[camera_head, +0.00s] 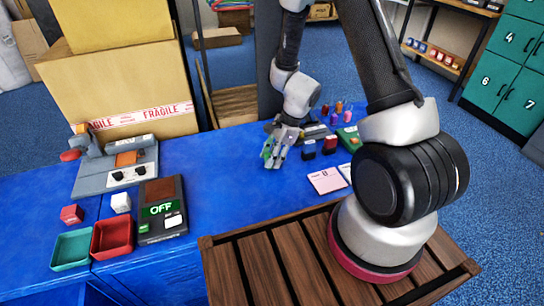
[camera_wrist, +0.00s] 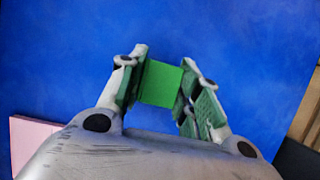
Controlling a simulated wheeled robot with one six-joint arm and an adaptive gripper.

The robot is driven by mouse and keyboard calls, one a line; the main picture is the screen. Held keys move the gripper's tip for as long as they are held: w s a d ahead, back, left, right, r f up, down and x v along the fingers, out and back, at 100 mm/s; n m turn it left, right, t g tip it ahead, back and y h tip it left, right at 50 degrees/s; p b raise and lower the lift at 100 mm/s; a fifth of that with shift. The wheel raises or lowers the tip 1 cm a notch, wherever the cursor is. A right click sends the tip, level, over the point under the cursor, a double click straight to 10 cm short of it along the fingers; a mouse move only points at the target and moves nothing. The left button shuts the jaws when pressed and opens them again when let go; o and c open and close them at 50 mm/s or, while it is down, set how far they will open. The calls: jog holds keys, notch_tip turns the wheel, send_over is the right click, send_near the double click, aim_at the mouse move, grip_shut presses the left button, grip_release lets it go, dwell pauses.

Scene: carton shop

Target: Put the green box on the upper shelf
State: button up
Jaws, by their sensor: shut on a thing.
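The green box (camera_wrist: 161,84) sits between the fingers of my gripper (camera_wrist: 160,88) in the wrist view. My gripper is shut on it, with green pads against its sides. In the head view my gripper (camera_head: 273,157) points down over the blue table (camera_head: 225,165); green shows at its fingers, but box and pads are hard to tell apart there. The box's height above the table is unclear. I cannot tell which surface is the upper shelf.
Left on the table are a grey machine (camera_head: 117,166), an OFF panel (camera_head: 162,210), a red tray (camera_head: 112,238), a green tray (camera_head: 71,249), a red cube (camera_head: 72,214) and a white cube (camera_head: 120,202). Several small items and a pink card (camera_head: 326,181) lie right of my gripper.

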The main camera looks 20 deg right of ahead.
jog(key=shift+f, duration=0.1)
jog(key=o, duration=1)
